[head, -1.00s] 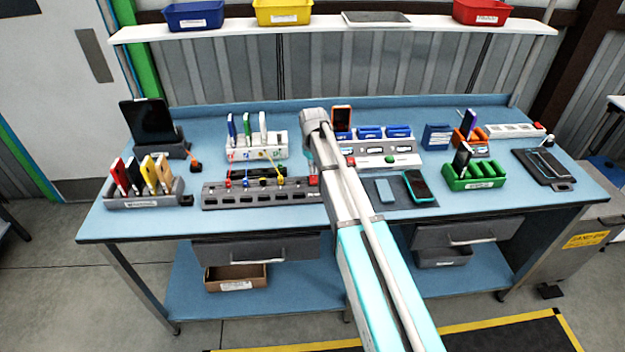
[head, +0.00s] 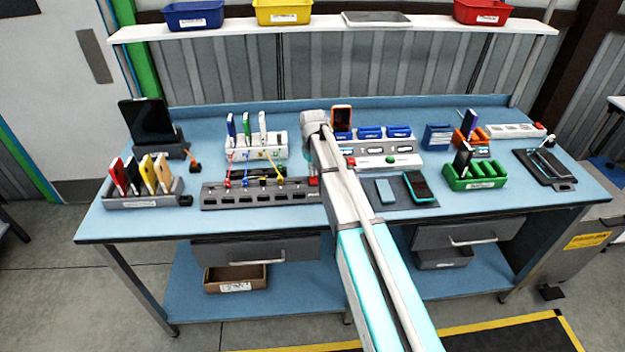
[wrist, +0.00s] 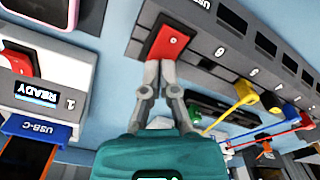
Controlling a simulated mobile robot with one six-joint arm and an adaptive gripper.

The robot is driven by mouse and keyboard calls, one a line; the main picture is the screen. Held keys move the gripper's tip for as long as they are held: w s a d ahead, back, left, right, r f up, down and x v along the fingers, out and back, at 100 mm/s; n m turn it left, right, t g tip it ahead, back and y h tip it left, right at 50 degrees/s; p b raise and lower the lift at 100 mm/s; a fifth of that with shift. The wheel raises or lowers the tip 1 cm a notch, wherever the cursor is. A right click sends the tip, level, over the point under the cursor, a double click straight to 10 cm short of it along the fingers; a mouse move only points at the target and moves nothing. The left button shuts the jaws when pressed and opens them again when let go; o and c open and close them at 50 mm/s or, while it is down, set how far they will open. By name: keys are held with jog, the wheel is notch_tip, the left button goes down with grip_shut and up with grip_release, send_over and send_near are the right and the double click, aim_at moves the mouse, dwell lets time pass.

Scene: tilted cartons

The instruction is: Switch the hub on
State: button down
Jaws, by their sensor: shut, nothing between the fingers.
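The hub (head: 250,201) is a long dark grey strip at the front middle of the bench, with a row of ports and several coloured cables. It also shows in the wrist view (wrist: 202,38). Its red rocker switch (wrist: 168,38) sits at one end, with a pale mark on its face; in the head view the switch (head: 313,182) shows just left of my arm. My gripper (wrist: 159,66) is shut and empty, with its fingertips at the near edge of the switch. I cannot tell whether they press it. In the head view my arm hides the fingers.
A white station (head: 405,160) with blue slots, marked READY in the wrist view, stands right of my arm and has its own red switch (wrist: 18,60). Yellow, red and blue cables run close beside the gripper. A phone (head: 420,187) lies on a dark mat.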

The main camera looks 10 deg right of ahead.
jog(key=shift+f+b, duration=0.35)
dwell(0.3)
jog(key=shift+r, duration=0.1)
jog(key=shift+r+p, duration=3.45)
jog(key=shift+p, duration=0.1)
jog(key=s+d+m, duration=0.2)
jog(key=s+d, duration=0.1)
jog(key=s, duration=1)
jog(key=s+d+f+m+b, duration=0.1)
jog(key=s+d+m, duration=0.2)
jog(key=s, duration=1)
jog(key=shift+s+f+m, duration=0.2)
jog(key=shift+s+m, duration=0.1)
